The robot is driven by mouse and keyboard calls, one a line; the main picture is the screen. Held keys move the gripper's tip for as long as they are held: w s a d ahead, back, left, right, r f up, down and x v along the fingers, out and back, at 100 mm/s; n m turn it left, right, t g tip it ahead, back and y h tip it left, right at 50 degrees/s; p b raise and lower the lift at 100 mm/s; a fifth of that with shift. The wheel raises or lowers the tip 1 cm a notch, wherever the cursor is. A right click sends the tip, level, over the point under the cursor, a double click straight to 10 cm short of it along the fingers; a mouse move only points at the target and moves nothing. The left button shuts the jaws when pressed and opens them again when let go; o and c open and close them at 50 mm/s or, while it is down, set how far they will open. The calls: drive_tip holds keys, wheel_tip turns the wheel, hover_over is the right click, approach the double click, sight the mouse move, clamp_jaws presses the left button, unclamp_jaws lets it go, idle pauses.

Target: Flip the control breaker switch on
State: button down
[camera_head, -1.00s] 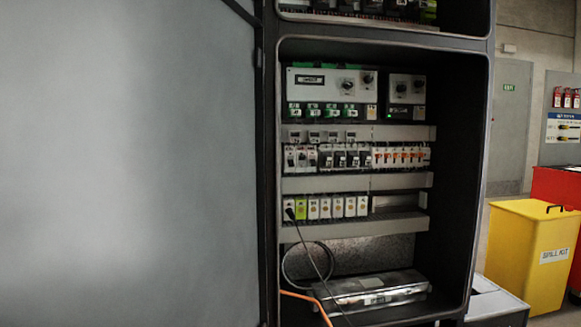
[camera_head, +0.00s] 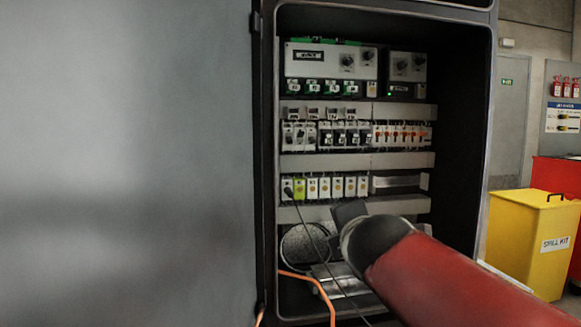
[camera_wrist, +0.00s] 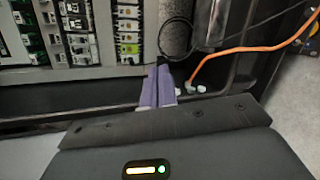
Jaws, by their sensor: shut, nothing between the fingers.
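The open electrical cabinet (camera_head: 482,130) stands ahead with a row of breakers (camera_head: 345,136) across its middle. Which one is the control breaker switch I cannot tell; no label is readable. The left breakers of the row have dark levers, the right ones orange. In the wrist view the cabinet's modules appear turned sideways, with one breaker column (camera_wrist: 78,30) at upper left. My gripper (camera_wrist: 158,80) is shut and empty, in front of the cabinet's lower edge and apart from the breakers. In the head view my red arm reaches in from lower right, and its fingertips are hidden.
The open grey door (camera_head: 125,160) fills the left side. A black cable and an orange cable (camera_head: 315,280) hang low in the cabinet. A control panel (camera_head: 330,62) sits above the breakers, terminal modules (camera_head: 325,187) below. A yellow spill kit bin (camera_head: 530,240) stands at right.

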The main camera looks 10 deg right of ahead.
drive_tip(key=w+a+r+n+t+y+b, duration=0.2)
drive_tip(key=w+r+n, duration=0.7)
drive_tip(key=n, duration=0.7)
drive_tip(key=a+r+t+b, duration=0.1)
drive_tip(key=a+t, duration=0.1)
drive_tip(key=a, duration=0.1)
drive_tip(key=shift+w+t+y, duration=0.2)
drive_tip(key=shift+t+y, duration=0.2)
drive_tip(key=p, duration=0.8)
approach(288, 137)
drive_tip(key=w+f, duration=0.2)
drive_tip(key=w, duration=0.4)
drive_tip(key=shift+w+d+f, duration=0.1)
drive_tip(key=shift+w+d, duration=0.05)
drive_tip(key=shift+w, duration=0.4)
drive_tip(key=shift+s+d, duration=0.1)
drive_tip(key=shift+d, duration=0.05)
